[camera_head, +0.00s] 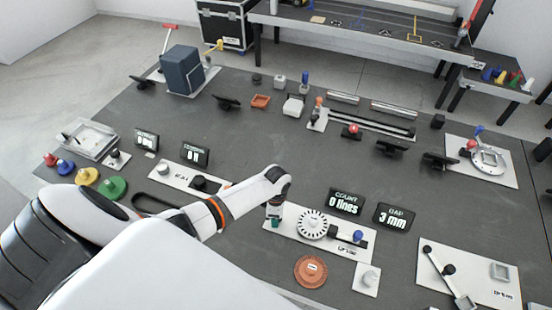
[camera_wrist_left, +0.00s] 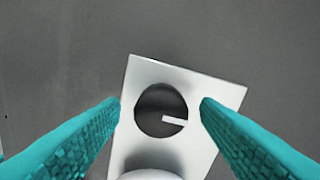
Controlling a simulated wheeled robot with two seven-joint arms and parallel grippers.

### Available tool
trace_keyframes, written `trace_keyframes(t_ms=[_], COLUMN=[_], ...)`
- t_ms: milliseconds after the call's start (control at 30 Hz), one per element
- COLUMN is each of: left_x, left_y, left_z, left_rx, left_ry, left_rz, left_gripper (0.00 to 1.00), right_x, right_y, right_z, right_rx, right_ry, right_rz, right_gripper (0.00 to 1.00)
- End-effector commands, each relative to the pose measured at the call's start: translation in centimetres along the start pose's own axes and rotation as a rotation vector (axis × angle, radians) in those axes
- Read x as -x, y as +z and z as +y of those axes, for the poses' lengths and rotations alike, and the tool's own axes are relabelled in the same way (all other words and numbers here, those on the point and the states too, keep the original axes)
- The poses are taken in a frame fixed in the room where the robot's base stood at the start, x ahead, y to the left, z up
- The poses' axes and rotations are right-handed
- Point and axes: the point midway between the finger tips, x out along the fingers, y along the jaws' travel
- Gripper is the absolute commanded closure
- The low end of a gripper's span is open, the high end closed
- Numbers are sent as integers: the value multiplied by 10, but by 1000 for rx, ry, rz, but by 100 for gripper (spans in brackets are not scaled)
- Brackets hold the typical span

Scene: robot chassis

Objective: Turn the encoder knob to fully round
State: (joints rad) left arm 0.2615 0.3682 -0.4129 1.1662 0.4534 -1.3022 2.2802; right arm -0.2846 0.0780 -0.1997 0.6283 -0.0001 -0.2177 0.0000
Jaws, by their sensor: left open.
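A white encoder plate (camera_head: 345,246) carries a white slotted disc (camera_head: 312,224) and a blue-topped part (camera_head: 358,236). My left gripper (camera_head: 273,222) is over this plate's left end, and its arm comes in from the left. In the left wrist view a round dark knob (camera_wrist_left: 152,103) with a white pointer mark sits on a pale plate (camera_wrist_left: 211,98). The open teal fingers (camera_wrist_left: 160,110) stand on either side of the knob, apart from it in the picture. Their height above it is unclear. The gripper hides this knob in the head view. My right gripper is not in view.
A count display (camera_head: 346,201) reads 0 lines and a gap display (camera_head: 395,217) reads 3 mm, both behind the plate. An orange-brown disc (camera_head: 311,271) and a small plate with a pale knob (camera_head: 366,279) lie in front. Bare dark tabletop (camera_head: 250,137) lies farther back.

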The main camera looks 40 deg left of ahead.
Motion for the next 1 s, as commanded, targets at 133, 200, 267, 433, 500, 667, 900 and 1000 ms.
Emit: trace_keyframes(t_ms=[133, 200, 267, 433, 500, 667, 900, 1000], left_x=[-1, -1, -1, -1, 0, 0, 1, 1], left_y=[0, 0, 0, 0, 0, 0, 0, 0], left_z=[0, 0, 0, 0, 0, 0, 0, 0], left_rx=[-1, -1, -1, -1, -1, -5, -72, -132], left_ry=[0, 0, 0, 0, 0, 1, 2, 3], left_rz=[0, 0, 0, 0, 0, -1, -2, -2], left_gripper=[43, 43, 46, 74, 86, 88, 88, 88], right_x=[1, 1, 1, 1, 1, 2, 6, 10], right_y=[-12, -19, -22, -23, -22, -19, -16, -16], right_z=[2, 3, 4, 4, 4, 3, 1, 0], right_rx=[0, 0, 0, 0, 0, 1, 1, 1], right_ry=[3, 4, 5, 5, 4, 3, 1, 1], right_rz=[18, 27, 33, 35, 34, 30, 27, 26], right_gripper=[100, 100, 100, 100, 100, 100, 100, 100])
